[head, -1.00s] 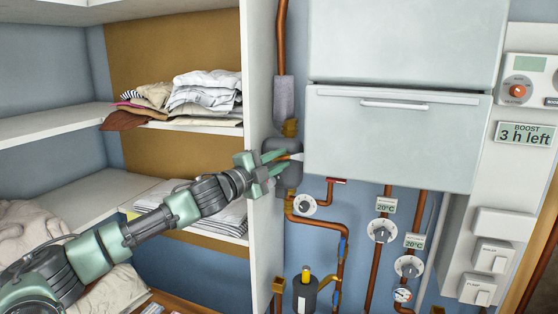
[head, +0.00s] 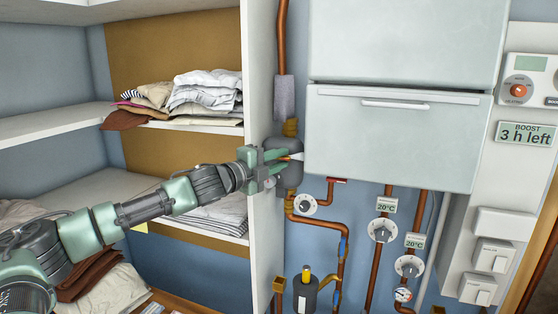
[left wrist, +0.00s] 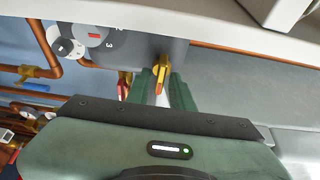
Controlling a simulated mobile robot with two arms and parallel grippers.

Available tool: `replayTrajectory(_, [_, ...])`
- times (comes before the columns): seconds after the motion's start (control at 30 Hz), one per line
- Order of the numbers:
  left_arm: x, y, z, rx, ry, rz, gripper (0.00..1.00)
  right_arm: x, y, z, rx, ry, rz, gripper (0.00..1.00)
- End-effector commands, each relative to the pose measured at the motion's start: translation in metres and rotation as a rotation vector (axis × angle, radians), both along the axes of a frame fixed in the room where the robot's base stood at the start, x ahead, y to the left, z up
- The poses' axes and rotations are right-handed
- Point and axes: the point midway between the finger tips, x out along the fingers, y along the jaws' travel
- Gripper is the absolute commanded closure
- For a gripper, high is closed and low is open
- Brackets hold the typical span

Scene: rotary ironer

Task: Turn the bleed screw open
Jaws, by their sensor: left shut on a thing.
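The bleed screw (left wrist: 162,69) appears as a small brass-coloured piece with an orange mark, on the grey rounded vessel (left wrist: 130,55) in the left wrist view. My left gripper (left wrist: 162,88) has its green fingers on either side of it and is shut on it. In the head view my left gripper (head: 277,160) is in front of the grey vessel (head: 291,177), just beside the shelf's edge panel. My right gripper is not in view.
A white boxy unit (head: 395,135) is close on the right of the gripper. The shelf's white side panel (head: 260,230) is close on the left. Copper pipes (head: 338,228) with dials run below. Folded laundry (head: 205,95) lies on the shelves.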

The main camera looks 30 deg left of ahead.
Motion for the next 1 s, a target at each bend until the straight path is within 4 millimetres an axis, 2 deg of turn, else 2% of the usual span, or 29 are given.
replayTrajectory(0.13, [0.000,0.002,0.003,0.001,-0.005,0.003,1.00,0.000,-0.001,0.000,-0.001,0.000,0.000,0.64])
replayTrajectory(0.17, [0.000,0.002,0.003,0.001,-0.005,0.003,0.69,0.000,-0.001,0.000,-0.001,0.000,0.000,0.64])
replayTrajectory(0.47, [0.000,0.001,0.001,0.000,-0.003,0.001,0.69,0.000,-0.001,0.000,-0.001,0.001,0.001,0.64])
replayTrajectory(0.57, [-0.006,0.002,0.000,0.000,-0.003,0.001,0.69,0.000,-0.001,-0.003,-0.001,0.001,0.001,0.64])
replayTrajectory(0.9, [-0.060,0.012,-0.001,0.001,-0.002,0.003,0.69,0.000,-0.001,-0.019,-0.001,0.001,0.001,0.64])
replayTrajectory(1.0, [-0.070,0.013,-0.001,0.002,-0.002,0.003,0.69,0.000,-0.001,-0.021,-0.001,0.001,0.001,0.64])
